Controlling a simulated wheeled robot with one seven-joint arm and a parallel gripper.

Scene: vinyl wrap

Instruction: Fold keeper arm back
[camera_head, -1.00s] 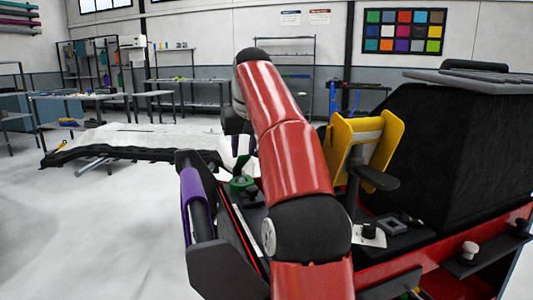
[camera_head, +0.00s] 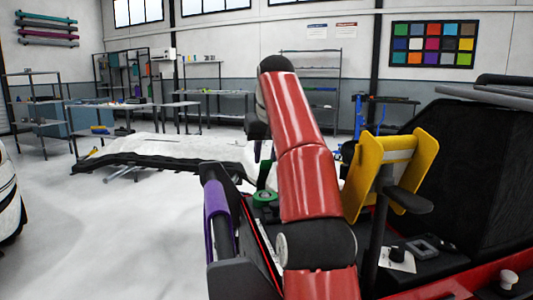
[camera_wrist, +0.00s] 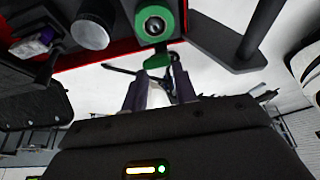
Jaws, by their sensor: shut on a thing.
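The keeper arm appears to be the green-and-black piece by a round green hub with a dark centre. The hub (camera_wrist: 154,22) is at the top middle of the wrist view, and a green end piece (camera_wrist: 158,61) shows just below it. My gripper (camera_wrist: 160,84) has its two fingers closed around a part at this green end; the exact contact is partly hidden. In the head view the green hub (camera_head: 265,197) sits on the black rack, left of my red arm. A purple roll (camera_head: 217,222) lies in the rack's left side. My fingers are hidden there.
A yellow holder (camera_head: 383,165) and a black post stand right of my arm. A large black box (camera_head: 480,170) is farther right. A white-covered low platform (camera_head: 170,150) lies behind on the left. The floor at left is open, with a white rounded body (camera_head: 8,200) at the edge.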

